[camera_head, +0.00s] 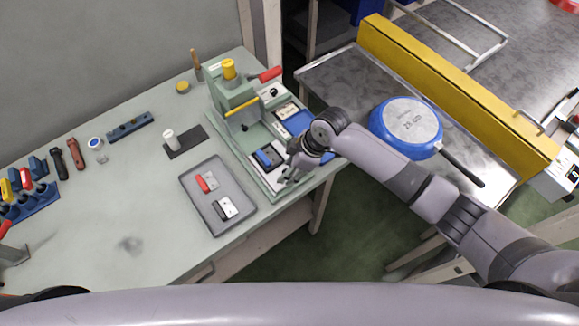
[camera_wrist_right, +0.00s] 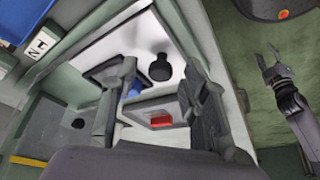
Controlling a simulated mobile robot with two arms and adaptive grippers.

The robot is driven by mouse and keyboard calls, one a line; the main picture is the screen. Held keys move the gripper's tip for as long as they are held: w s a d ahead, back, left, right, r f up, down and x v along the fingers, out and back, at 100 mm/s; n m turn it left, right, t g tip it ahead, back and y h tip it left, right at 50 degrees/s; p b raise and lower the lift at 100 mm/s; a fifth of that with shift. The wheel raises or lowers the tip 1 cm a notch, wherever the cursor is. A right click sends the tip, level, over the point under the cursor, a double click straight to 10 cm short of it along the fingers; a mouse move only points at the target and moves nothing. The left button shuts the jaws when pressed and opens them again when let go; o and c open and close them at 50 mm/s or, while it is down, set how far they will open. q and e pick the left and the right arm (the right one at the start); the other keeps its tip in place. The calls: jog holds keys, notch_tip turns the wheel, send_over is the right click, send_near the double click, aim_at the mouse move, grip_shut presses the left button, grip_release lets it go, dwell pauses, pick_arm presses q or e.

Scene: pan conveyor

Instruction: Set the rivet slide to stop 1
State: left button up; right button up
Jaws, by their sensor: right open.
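The green press fixture (camera_head: 240,110) stands on the bench's right end, with yellow and red handles. Its pale front bed carries a small block with blue and black parts (camera_head: 268,157). I cannot tell for sure which part is the rivet slide. My right gripper (camera_head: 288,181) is low at the bed's right edge. In the right wrist view its fingers (camera_wrist_right: 155,100) are spread. Between and beyond them show a round black knob (camera_wrist_right: 160,68) and a grey block with a red patch (camera_wrist_right: 161,119); I see no grip on either. My left gripper (camera_wrist_right: 265,58) appears open over the floor.
A grey tray (camera_head: 222,222) with a red and a black piece lies left of the fixture. A blue-rimmed pan (camera_head: 405,125) sits on the metal table, beside a yellow rail (camera_head: 460,95).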

grip_shut()
dwell(0.5)
dwell(0.3)
